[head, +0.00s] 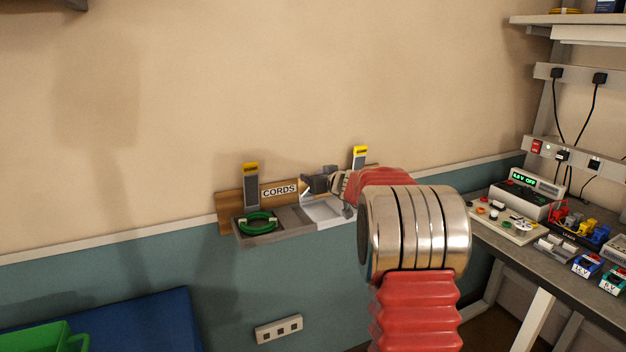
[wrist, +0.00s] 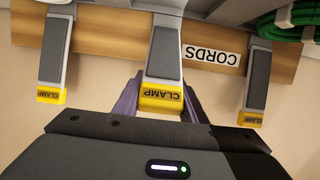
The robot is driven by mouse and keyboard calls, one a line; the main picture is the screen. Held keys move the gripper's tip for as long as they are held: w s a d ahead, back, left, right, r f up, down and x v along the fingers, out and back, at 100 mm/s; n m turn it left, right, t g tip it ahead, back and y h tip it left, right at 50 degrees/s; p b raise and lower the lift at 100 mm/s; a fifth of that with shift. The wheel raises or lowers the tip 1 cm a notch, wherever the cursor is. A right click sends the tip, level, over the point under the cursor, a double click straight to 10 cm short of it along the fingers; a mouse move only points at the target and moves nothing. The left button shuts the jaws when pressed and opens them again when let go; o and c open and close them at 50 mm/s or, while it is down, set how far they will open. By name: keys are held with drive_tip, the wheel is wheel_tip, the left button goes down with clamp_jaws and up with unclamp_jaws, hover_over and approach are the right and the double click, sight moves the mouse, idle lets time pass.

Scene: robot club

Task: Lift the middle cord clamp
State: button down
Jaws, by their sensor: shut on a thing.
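The middle cord clamp (wrist: 164,55), a grey lever with a yellow tip marked CLAMP, is near the centre of the wrist view, which is upside down. My gripper (wrist: 160,98) is shut on its yellow tip, with one dark purple finger on each side. In the head view my gripper (head: 315,184) is at the wooden board (head: 229,203) beside the CORDS label and hides most of the middle clamp. I cannot tell how far the clamp is raised. The other clamps, left (head: 251,178) and right (head: 359,157), stand on either side.
A grey tray (head: 268,238) under the board holds a coiled green cord (head: 258,222) on the left; a pale compartment (head: 324,213) near the middle looks empty. A bench (head: 545,250) with instruments stands at right. A blue mat (head: 150,318) and green bin (head: 40,338) are lower left.

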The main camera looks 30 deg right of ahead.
drive_tip(key=shift+a+f, duration=0.15)
drive_tip(key=shift+f, duration=0.5)
drive_tip(key=c, duration=1.6)
unclamp_jaws()
drive_tip(key=shift+o, duration=0.8)
drive_tip(key=shift+w, duration=0.1)
drive_tip(key=o, duration=0.3)
drive_tip(key=shift+r, duration=0.3)
drive_tip(key=shift+r, duration=0.1)
drive_tip(key=shift+v, duration=6.85)
